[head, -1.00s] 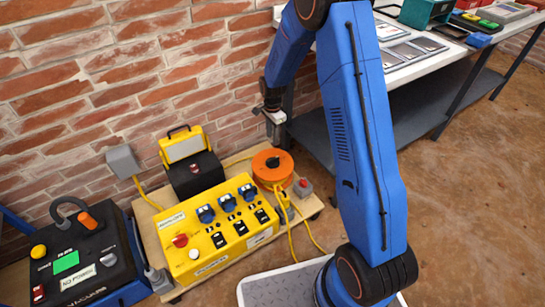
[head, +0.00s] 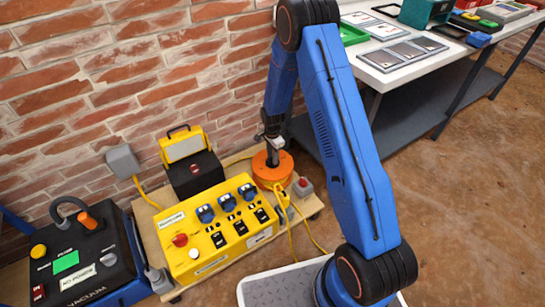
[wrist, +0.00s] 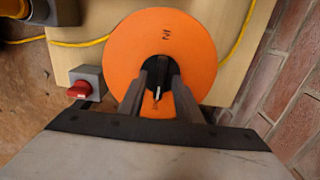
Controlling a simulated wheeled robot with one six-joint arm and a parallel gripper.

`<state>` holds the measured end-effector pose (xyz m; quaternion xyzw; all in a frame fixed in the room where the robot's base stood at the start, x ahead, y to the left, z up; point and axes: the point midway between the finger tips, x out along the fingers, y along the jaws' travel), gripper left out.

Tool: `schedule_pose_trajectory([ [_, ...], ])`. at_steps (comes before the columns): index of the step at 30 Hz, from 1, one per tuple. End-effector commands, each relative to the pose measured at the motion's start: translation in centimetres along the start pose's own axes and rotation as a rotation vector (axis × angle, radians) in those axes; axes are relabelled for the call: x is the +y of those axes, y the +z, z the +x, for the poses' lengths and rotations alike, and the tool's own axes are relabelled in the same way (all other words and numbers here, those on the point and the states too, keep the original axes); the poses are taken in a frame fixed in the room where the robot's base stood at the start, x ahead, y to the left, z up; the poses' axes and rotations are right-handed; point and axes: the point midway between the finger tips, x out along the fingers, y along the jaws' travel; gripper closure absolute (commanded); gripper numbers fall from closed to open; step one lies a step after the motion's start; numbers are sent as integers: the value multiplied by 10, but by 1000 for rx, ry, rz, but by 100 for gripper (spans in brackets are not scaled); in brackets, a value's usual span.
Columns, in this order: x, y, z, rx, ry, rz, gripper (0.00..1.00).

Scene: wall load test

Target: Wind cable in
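The orange cable reel (head: 266,178) lies flat on the wooden board, with yellow cable (head: 292,238) running from it. My gripper (head: 272,152) points down over the reel's middle. In the wrist view the orange disc (wrist: 122,55) fills the upper middle, with small dark marks on top. My gripper's two fingers (wrist: 160,72) stand apart at the dark centre of the reel, with a gap between them. A small pale-tipped piece (wrist: 157,94) shows between the fingers. Whether the fingers touch the hub is hard to tell.
A grey box with a red knob (wrist: 78,90) stands beside the reel. The yellow socket panel (head: 215,240) and a black case with a yellow lid (head: 195,175) are close by. The brick wall (head: 130,60) is behind, and a white table (head: 405,68) is at the right.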

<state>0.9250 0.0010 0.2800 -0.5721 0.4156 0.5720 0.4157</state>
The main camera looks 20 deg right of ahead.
Motion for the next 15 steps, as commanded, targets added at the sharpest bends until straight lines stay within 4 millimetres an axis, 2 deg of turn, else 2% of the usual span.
schedule_pose_trajectory([
  [8, 0, 0, 1, 0, 0, 0, 69],
  [12, 0, 0, 1, 0, 0, 0, 100],
  [15, 0, 0, 1, 0, 0, 0, 100],
])
